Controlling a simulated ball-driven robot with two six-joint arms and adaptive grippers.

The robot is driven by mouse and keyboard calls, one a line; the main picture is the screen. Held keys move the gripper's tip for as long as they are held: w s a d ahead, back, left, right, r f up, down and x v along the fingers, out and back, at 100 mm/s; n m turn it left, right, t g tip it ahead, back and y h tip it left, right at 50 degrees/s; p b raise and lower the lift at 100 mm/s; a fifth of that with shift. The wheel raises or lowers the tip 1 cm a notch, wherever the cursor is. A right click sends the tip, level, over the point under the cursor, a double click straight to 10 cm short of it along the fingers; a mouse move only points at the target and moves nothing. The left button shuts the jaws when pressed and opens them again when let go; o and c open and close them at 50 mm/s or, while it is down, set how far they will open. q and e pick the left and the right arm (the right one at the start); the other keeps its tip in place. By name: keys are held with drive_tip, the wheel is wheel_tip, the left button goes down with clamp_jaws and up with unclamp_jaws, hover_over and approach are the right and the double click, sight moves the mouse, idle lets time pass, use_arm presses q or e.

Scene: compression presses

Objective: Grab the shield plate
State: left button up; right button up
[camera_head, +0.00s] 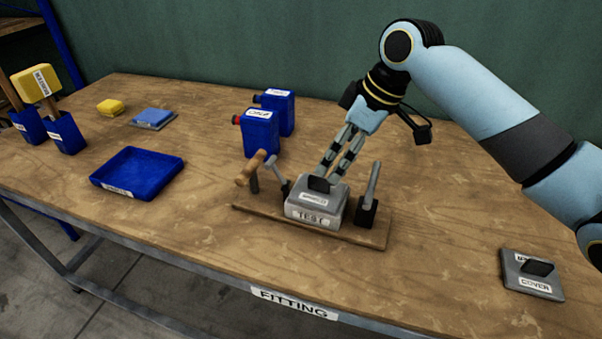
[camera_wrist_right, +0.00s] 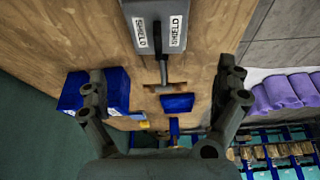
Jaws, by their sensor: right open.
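The shield plate (camera_head: 318,196) is a grey plate with a black handle, lying on top of the grey block marked TEST (camera_head: 312,217) on a wooden board. I cannot tell whether the handle lies between the fingertips. My left gripper is not in view.
Clamp levers stand on both sides of the block on the board (camera_head: 360,237). Blue canisters (camera_head: 262,135) stand behind it to the left. A grey plate marked COVER (camera_head: 519,285) lies at the right. A blue tray (camera_head: 112,185) is at the left. The table between has free room.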

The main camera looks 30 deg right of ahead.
sight(321, 179)
drive_tip(key=shift+x, duration=1.05)
drive_tip(key=x, duration=0.2)
drive_tip(key=shift+a+f, duration=0.15)
drive_tip(key=shift+f, duration=0.2)
drive_tip(key=x, duration=0.5)
drive_tip(key=shift+w+f+p, duration=0.1)
drive_tip(key=shift+w+p, duration=0.15)
drive_tip(key=shift+p, duration=0.1)
drive_tip(key=shift+c, duration=0.4)
drive_tip(key=c, duration=1.1)
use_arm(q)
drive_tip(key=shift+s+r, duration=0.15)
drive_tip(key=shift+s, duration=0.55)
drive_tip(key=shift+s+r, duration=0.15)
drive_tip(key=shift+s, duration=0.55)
use_arm(e)
drive_tip(key=c, duration=0.4)
